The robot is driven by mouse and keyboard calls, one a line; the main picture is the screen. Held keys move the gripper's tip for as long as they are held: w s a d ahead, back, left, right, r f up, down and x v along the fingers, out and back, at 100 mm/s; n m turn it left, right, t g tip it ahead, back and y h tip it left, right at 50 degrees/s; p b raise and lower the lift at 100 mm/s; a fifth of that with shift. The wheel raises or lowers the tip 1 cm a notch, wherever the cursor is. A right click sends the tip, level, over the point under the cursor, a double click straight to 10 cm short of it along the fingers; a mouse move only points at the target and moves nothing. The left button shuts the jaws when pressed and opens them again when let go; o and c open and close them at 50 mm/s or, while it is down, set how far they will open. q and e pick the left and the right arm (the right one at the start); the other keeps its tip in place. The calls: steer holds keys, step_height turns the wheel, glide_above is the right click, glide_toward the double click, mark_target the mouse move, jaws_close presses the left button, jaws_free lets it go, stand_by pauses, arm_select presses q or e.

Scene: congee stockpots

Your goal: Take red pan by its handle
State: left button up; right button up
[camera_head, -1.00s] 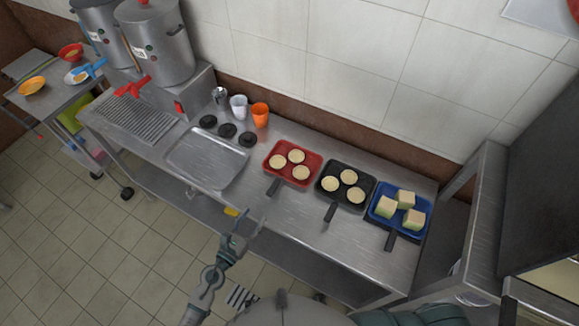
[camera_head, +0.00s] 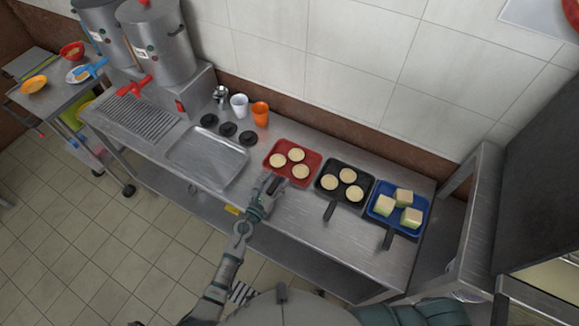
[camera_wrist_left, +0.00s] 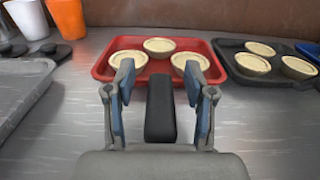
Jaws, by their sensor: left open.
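The red pan (camera_head: 281,151) is square and lies on the steel counter with several round pale pieces in it. It also shows ahead in the left wrist view (camera_wrist_left: 104,66). Its dark handle (camera_wrist_left: 160,108) points toward me. My left gripper (camera_head: 271,185) is open at the handle; in the left wrist view its two fingers (camera_wrist_left: 161,82) stand on either side of the handle, with a gap to it on each side. My right gripper is not in view.
A black pan (camera_head: 332,192) with round pieces and a blue pan (camera_head: 383,217) with cubes lie to the right. A metal tray (camera_head: 207,160) lies to the left. Black discs (camera_head: 228,130) and an orange cup (camera_head: 260,113) stand behind. Bare counter (camera_head: 300,222) lies in front.

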arm_select(q)
jaws_close()
steer(key=shift+r, duration=0.1)
stand_by(0.3)
